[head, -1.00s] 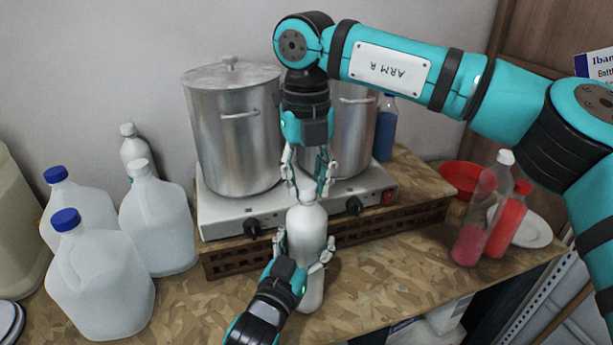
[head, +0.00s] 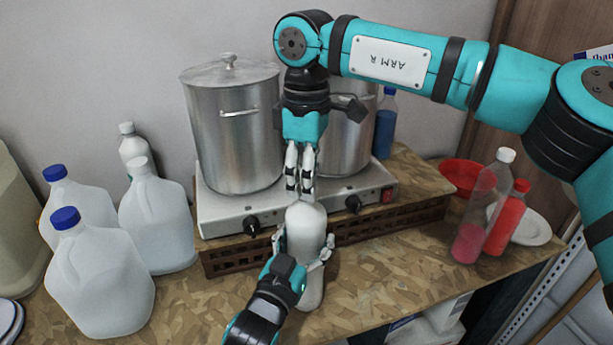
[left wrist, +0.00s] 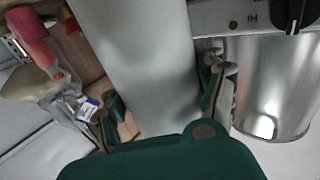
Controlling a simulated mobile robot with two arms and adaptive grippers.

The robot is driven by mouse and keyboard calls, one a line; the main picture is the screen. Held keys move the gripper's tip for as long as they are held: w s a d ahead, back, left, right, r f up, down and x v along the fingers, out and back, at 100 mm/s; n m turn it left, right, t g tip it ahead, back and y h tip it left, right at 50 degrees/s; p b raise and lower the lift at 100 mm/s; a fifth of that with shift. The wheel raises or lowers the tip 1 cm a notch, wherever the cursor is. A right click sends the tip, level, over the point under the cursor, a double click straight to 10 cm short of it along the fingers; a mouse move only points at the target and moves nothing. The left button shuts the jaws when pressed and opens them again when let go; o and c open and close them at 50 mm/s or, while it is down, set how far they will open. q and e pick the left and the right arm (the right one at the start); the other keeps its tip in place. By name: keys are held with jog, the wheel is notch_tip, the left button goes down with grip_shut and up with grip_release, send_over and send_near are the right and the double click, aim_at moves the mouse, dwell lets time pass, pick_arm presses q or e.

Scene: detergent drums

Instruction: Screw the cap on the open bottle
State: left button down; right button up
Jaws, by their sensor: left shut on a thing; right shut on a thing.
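The white bottle (head: 306,226) stands upright on the wooden worktop in front of the hotplate. My left gripper (head: 303,246) is shut around its body from the front, with one finger on each side. In the left wrist view the bottle (left wrist: 150,55) runs up between the left gripper's fingers (left wrist: 162,98). My right gripper (head: 300,188) points straight down over the bottle's top, its fingers close together at the neck. It is shut on the cap, which the fingers hide. I cannot see the thread or how the cap sits.
The hotplate (head: 225,213) with two steel pots (head: 235,140) stands close behind the bottle. Several white jugs (head: 98,285) stand at the left. A clear bottle with pink liquid (head: 468,243), a red bottle (head: 508,225) and a red bowl (head: 462,178) are at the right.

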jog(key=shift+w+m, duration=0.1)
jog(key=shift+m, duration=0.3)
jog(key=o, duration=0.7)
jog(key=shift+c, duration=0.2)
jog(key=shift+r, duration=2.25)
jog(key=shift+c, duration=0.5)
